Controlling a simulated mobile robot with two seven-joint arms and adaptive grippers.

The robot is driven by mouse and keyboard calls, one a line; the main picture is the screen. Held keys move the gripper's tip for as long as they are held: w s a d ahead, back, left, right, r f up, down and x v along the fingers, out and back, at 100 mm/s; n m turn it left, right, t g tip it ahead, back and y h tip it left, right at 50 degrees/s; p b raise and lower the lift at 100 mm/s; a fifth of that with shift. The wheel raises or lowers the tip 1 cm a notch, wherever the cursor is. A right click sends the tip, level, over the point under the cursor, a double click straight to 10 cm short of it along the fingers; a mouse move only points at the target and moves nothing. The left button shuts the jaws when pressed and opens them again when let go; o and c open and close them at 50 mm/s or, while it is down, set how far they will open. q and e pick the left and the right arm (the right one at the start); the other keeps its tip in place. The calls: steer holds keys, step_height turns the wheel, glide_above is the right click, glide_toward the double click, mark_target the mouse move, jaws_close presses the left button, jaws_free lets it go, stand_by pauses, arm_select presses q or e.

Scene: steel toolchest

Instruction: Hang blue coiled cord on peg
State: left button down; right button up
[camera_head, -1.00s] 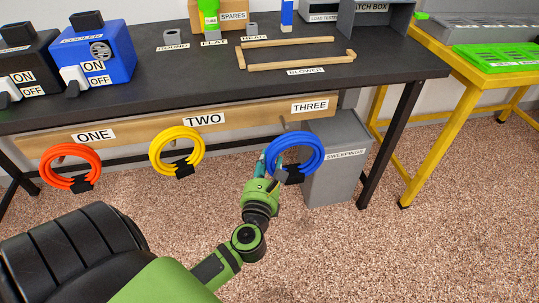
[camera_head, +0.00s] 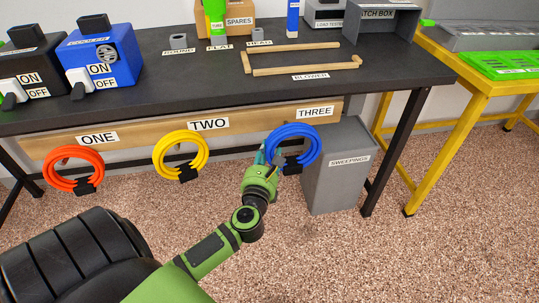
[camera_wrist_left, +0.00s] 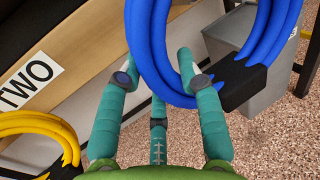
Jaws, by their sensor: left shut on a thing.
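The blue coiled cord (camera_head: 312,135) with its black tie hangs in my left gripper (camera_head: 271,158), in front of the wooden board (camera_head: 255,116) just below the label THREE. In the left wrist view the teal fingers (camera_wrist_left: 158,75) close around the left side of the blue coil (camera_wrist_left: 143,45). The peg under THREE is hidden behind the coil, so I cannot tell whether the coil is around it. My right gripper is not in view.
A red cord (camera_head: 52,160) hangs under ONE and a yellow cord (camera_head: 160,150) under TWO. A grey sweepings bin (camera_head: 335,185) stands behind and right of the blue cord. The black bench top (camera_head: 200,75) overhangs the board.

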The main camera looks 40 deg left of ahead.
arm_select(q)
steer(key=shift+w+a, duration=0.4)
steer(key=shift+w+a+f+b, duration=0.5)
steer(key=shift+w+a+b, duration=0.1)
steer(key=shift+w+a, duration=0.15)
steer(key=shift+w+a+f+b, duration=0.5)
steer(key=shift+w+a+b, duration=0.1)
steer(key=shift+a, duration=0.25)
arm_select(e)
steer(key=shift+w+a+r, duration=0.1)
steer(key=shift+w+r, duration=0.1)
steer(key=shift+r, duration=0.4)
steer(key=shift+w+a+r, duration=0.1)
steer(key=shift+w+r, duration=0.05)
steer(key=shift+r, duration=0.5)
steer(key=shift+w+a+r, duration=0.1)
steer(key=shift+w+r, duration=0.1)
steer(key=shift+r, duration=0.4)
arm_select(q)
steer(key=c, duration=0.7)
jaws_free()
steer(key=shift+c, duration=0.2)
steer(key=shift+f, duration=0.1)
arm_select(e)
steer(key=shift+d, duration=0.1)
